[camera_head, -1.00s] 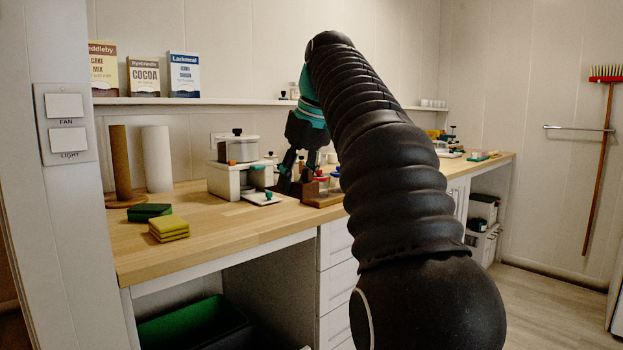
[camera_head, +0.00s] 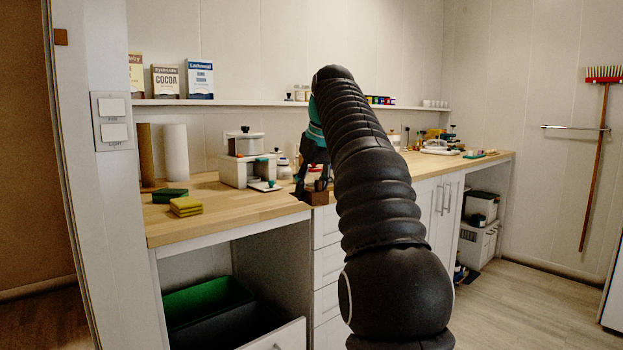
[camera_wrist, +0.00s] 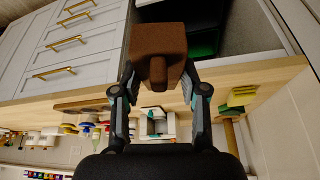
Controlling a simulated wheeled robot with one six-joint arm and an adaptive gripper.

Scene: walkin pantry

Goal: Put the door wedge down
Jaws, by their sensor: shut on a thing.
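The door wedge (camera_wrist: 157,40) is a brown block held between the two fingers of my gripper (camera_wrist: 158,82) in the wrist view. Its narrow stub points back toward my palm. The wedge appears in front of the wooden counter edge and the open space below it; I cannot tell its height above any surface. In the head view my gripper (camera_head: 305,180) is near the counter's front edge, partly hidden by my arm, with a dark brown block, seemingly the wedge (camera_head: 318,198), at its tips.
The wooden counter (camera_head: 225,218) has a clear front strip at left. Green and yellow sponges (camera_head: 186,206), a paper roll (camera_head: 175,158) and a white appliance (camera_head: 238,172) stand on it. Below is a green bin (camera_head: 205,300) beside a pulled-out white front (camera_head: 280,338). Open floor (camera_head: 525,300) lies at right.

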